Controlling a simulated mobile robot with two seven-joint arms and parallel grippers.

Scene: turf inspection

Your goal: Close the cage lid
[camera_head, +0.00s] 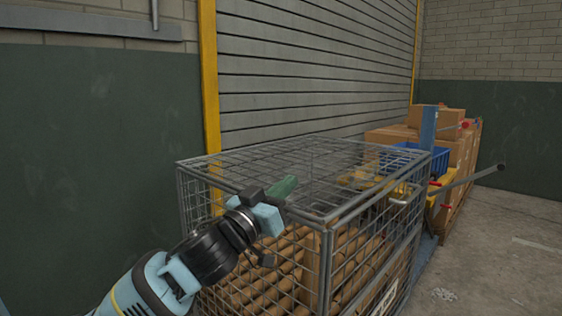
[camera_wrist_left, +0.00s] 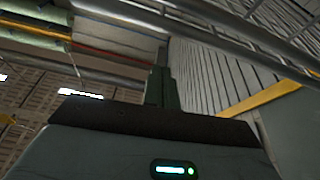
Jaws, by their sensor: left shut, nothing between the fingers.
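The wire cage (camera_head: 328,262) stands in front of me, with brown cylindrical items inside. Its mesh lid (camera_head: 250,155) lies flat, or nearly flat, across the top; I cannot tell whether it sits fully down on the rim. My left gripper (camera_head: 284,188) is shut and empty. In the head view it overlaps the lid's near edge, with its green fingers pointing to the right; I cannot tell whether they touch the mesh. In the left wrist view the shut fingers (camera_wrist_left: 160,88) are close to grey metal bars (camera_wrist_left: 225,35). My right gripper is not in view.
A roller shutter (camera_head: 310,70) with a yellow frame (camera_head: 209,80) stands behind the cage. Cardboard boxes (camera_head: 437,120) and a blue bin (camera_head: 425,158) are beyond it at the right.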

